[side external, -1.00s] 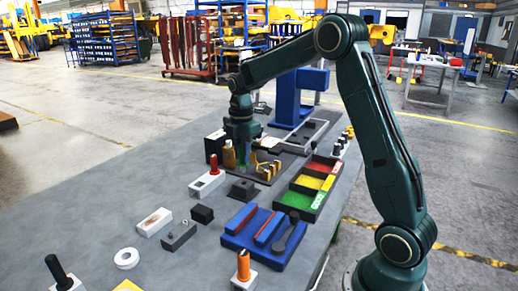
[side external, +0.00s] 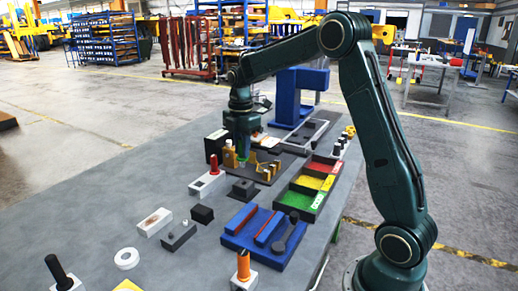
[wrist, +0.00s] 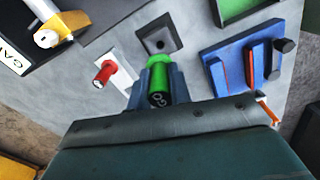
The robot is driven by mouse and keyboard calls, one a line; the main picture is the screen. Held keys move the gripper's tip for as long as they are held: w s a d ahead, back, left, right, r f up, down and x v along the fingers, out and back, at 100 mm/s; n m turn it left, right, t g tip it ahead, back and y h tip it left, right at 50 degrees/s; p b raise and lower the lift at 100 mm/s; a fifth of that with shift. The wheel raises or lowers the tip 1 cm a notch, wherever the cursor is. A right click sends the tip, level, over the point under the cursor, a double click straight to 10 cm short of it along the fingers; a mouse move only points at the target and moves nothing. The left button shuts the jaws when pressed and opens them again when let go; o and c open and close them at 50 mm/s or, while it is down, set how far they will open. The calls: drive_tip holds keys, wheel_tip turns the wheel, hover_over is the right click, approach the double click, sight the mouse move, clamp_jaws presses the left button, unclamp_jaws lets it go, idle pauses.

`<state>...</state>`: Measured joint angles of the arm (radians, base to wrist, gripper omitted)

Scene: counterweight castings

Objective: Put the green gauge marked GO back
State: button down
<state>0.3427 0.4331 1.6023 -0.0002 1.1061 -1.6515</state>
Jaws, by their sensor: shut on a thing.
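The green gauge (wrist: 157,82) shows the letters GO on its dark end in the wrist view. My gripper (wrist: 160,72) is shut on it, with one blue-grey finger on each side. In the side view my gripper (side external: 241,150) holds the green gauge (side external: 242,159) above the bench; only a sliver of green shows. A pale block (side external: 203,188) stands in front and to the left, with a red gauge (side external: 214,164) upright in it. The pale block (wrist: 122,72) and red gauge (wrist: 105,71) also show in the wrist view, left of the held gauge.
A dark block with a hole (wrist: 158,41) lies beyond the held gauge; it is also in the side view (side external: 243,190). A blue tray (side external: 262,243) and sorted bins (side external: 302,200) lie to the right.

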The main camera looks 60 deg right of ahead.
drive_tip(key=w+a+r, duration=0.7)
drive_tip(key=w+r, duration=0.4)
drive_tip(key=w, duration=0.1)
drive_tip(key=shift+r, duration=0.2)
drive_tip(key=shift+f, duration=0.1)
idle(0.3)
wheel_tip(320, 180, down, 20)
drive_tip(key=shift+r, duration=0.1)
idle(1.1)
drive_tip(key=shift+f, duration=0.2)
drive_tip(key=c, duration=1.3)
unclamp_jaws()
